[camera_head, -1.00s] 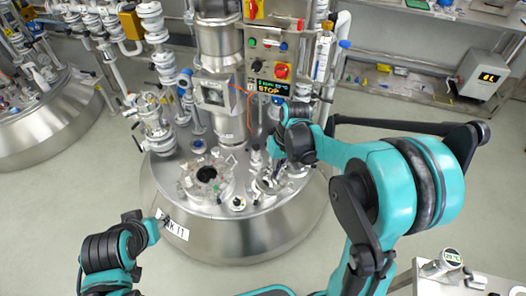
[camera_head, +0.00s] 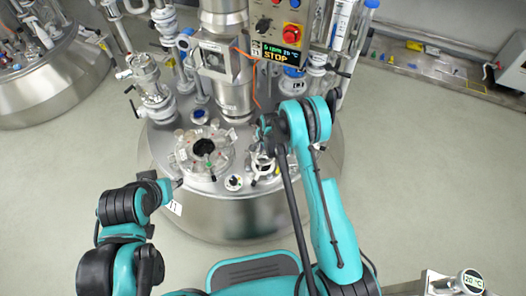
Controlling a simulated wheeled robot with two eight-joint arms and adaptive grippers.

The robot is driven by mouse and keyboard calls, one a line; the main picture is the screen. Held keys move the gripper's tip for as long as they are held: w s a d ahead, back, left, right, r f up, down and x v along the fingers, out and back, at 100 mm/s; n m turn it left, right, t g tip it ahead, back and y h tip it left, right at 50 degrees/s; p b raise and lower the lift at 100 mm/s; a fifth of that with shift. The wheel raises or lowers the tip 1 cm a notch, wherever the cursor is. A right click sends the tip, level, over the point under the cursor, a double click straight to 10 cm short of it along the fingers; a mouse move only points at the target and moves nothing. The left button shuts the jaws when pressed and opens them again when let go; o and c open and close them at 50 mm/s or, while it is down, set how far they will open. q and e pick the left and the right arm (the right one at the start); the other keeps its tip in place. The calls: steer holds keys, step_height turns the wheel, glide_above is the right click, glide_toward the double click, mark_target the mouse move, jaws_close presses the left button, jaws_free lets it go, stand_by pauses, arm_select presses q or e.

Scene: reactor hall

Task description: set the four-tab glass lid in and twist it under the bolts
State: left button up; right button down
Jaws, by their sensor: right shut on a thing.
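The round port (camera_head: 203,148) with a dark opening and a ring of bolts and clamps is on top of the steel vessel (camera_head: 240,215). My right gripper (camera_head: 264,158) is just right of the port, low over the vessel top. It is shut on a small pale, clear round piece with dark parts, which looks like the glass lid (camera_head: 262,172). Its tabs are too small to make out, and my wrist partly covers it. I cannot tell whether it touches the vessel top. My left gripper (camera_head: 177,184) is at the vessel's front left rim, and its fingers are too small to read.
A control box (camera_head: 280,30) with a STOP display stands behind the port. Glass pipework (camera_head: 150,90) rises at left and a steel column (camera_head: 225,60) behind. A small capped fitting (camera_head: 233,182) sits between port and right gripper. The floor at right is clear.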

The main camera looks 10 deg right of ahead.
mark_target(263, 157)
step_height(263, 157, down, 6)
steer(key=shift+b, duration=1.05)
steer(key=shift+f, duration=1.05)
steer(key=n, duration=0.4)
steer(key=shift+d+y, duration=0.1)
steer(key=shift+y, duration=0.3)
steer(key=c, duration=1.5)
jaws_free()
